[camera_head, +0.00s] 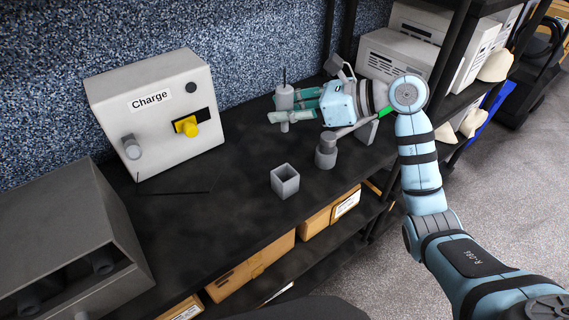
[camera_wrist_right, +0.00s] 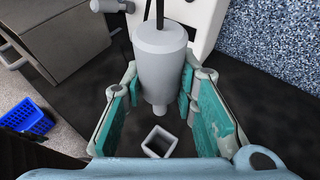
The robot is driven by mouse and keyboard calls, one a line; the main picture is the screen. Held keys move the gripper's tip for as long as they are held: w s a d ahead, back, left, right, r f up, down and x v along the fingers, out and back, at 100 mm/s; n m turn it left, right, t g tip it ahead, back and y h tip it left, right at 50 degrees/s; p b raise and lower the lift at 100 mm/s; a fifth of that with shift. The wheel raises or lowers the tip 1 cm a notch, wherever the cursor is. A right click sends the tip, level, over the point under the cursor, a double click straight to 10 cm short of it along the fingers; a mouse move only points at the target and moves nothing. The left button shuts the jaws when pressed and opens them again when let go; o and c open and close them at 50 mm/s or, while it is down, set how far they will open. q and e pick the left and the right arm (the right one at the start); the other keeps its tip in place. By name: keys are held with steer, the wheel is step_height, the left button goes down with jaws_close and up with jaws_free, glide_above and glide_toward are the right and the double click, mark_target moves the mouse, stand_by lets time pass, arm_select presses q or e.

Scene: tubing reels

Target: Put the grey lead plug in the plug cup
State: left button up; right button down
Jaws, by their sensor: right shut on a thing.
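My right gripper (camera_head: 291,107) is shut on the grey lead plug (camera_head: 285,96) and holds it upright above the black bench. In the right wrist view the plug (camera_wrist_right: 160,62) stands between the teal finger pads, with a dark lead rising from its top and a narrower tip below. The plug cup (camera_head: 285,181), a square grey open-topped box, stands on the bench nearer the front edge than the plug. The cup (camera_wrist_right: 159,141) also shows below the plug's tip in the right wrist view, apart from it and with no plug seen inside. My left gripper is out of view.
A white "Charge" box (camera_head: 155,115) with a yellow knob (camera_head: 187,126) and a grey side fitting (camera_head: 131,147) stands at the back left. A grey cylindrical piece (camera_head: 326,151) stands right of the cup. A dark grey housing (camera_head: 70,240) fills the front left. Bench left of the cup is mostly clear.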

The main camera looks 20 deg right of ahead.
step_height(320, 180, down, 13)
steer(key=shift+b, duration=0.3)
steer(key=shift+f+b, duration=0.55)
steer(key=shift+f, duration=0.05)
steer(key=c, duration=1.3)
jaws_free()
